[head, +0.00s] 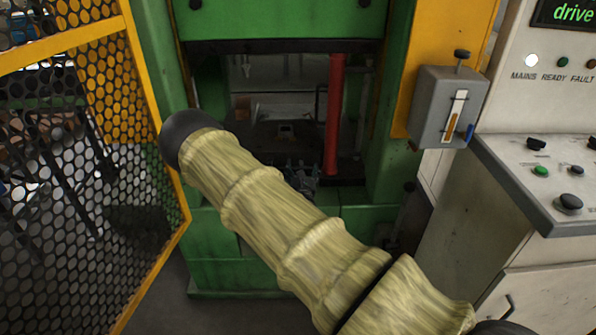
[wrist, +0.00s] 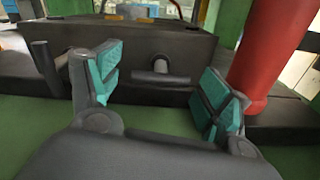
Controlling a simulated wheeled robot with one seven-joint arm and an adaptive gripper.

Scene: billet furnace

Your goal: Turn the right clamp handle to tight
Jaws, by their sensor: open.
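In the wrist view, a dark die block (wrist: 215,60) stands ahead of my gripper (wrist: 161,80). Its front face carries a right clamp handle (wrist: 160,78), a grey bar lying roughly level below a round dark stub. This handle shows between my two teal-padded fingers, which are spread apart; I cannot tell the exact depth gap, and no grip on it shows. A left clamp handle (wrist: 46,68), a dark bar standing nearly upright, is left of my left finger. In the head view my sleeved arm covers part of the press opening, and the handles cannot be made out.
A red column (wrist: 262,50) rises close to my right finger; it also shows in the head view (head: 334,115). The green press frame (head: 400,110) surrounds the opening. A yellow mesh guard (head: 75,170) is at left, a grey lever box (head: 432,110) and control desk (head: 520,170) at right.

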